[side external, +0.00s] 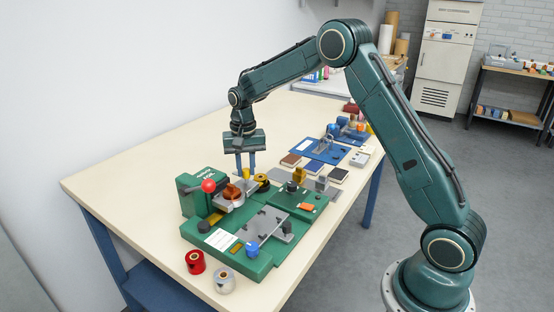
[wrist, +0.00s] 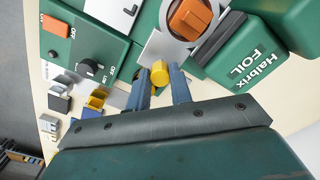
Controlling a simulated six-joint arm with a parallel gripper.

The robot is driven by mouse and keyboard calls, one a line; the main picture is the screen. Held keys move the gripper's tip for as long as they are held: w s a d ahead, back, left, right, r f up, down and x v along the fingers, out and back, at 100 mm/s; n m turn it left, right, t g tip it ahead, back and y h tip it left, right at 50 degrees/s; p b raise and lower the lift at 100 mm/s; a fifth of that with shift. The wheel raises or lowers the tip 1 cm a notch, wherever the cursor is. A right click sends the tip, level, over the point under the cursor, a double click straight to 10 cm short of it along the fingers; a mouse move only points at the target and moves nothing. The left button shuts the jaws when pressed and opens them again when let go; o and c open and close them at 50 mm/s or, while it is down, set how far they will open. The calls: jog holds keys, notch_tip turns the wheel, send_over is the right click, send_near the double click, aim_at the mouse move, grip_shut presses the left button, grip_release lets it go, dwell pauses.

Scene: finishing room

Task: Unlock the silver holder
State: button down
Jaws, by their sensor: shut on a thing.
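In the side view a silver plate (side external: 246,201) sits on the green foil machine (side external: 196,187), around an orange-brown knob (side external: 231,192). This is probably the silver holder. In the wrist view the orange knob (wrist: 189,18) sits on a round silver part (wrist: 163,46), beside a white label whose lettering is cut off. My gripper (side external: 246,170) points down behind this part. In the wrist view its two blue fingers flank a small yellow peg (wrist: 159,72) and are shut on it. The peg's lower end is hidden.
A red ball knob (side external: 208,185) stands close left of the orange knob. A red roll (side external: 195,262) and a silver roll (side external: 224,280) stand at the machine's front. Blue plates (side external: 319,148) and small dark blocks lie behind right. The table's left side is clear.

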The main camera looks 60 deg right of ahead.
aim_at(246, 170)
jog(key=shift+r, duration=0.1)
jog(key=c, duration=1.3)
grip_release()
jog(key=shift+o, duration=0.2)
notch_tip(246, 170, up, 14)
